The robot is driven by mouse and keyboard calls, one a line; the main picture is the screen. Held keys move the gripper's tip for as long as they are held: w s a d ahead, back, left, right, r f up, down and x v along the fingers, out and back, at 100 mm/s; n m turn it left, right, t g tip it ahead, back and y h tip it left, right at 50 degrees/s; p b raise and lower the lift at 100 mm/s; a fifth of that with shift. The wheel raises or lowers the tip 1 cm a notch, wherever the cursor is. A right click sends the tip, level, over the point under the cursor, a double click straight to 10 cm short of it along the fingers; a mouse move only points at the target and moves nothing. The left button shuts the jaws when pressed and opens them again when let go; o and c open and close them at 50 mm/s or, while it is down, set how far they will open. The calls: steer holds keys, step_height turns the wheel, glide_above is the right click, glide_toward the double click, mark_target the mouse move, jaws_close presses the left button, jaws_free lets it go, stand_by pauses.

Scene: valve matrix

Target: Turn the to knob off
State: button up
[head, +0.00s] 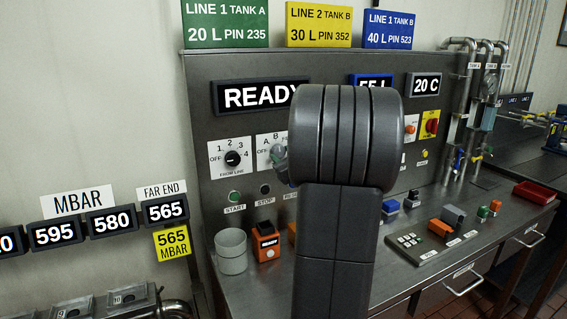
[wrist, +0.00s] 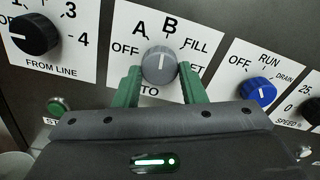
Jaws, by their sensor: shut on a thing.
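The grey TO knob (wrist: 159,62) is at the middle of the wrist view, on a white plate marked OFF, A, B and FILL, with another label partly hidden. Its white pointer line stands nearly upright, between A and B in the picture, not toward OFF at the left. My gripper (wrist: 160,72) has one green finger on each side of the knob and is shut on it. In the head view, the knob (head: 278,154) shows only in part beside my dark arm, which hides most of my gripper there.
The black FROM LINE knob (wrist: 35,34) is to the left and the blue RUN/DRAIN knob (wrist: 257,91) to the right. A green START button (head: 233,196) sits below. A grey cup (head: 231,252) and orange box (head: 266,243) stand on the bench under the panel.

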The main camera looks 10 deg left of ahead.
steer(key=n+b, duration=0.3)
steer(key=b, duration=0.2)
steer(key=shift+f+n, duration=0.35)
steer(key=shift+n, duration=0.05)
steer(key=n+b, duration=0.4)
steer(key=b, duration=0.2)
steer(key=n+b, duration=0.5)
steer(key=b, duration=0.1)
steer(key=shift+r+n, duration=0.1)
steer(key=shift+n, duration=0.2)
steer(key=shift+r+n+b, duration=0.2)
steer(key=shift+n+b, duration=1.05)
steer(key=shift+n, duration=0.15)
steer(key=o, duration=1)
steer(key=shift+r, duration=0.1)
steer(key=shift+d, duration=0.1)
steer(key=b+v, duration=0.1)
steer(key=v, duration=1.2)
steer(key=shift+s+d, duration=0.2)
steer(key=shift+s, duration=0.1)
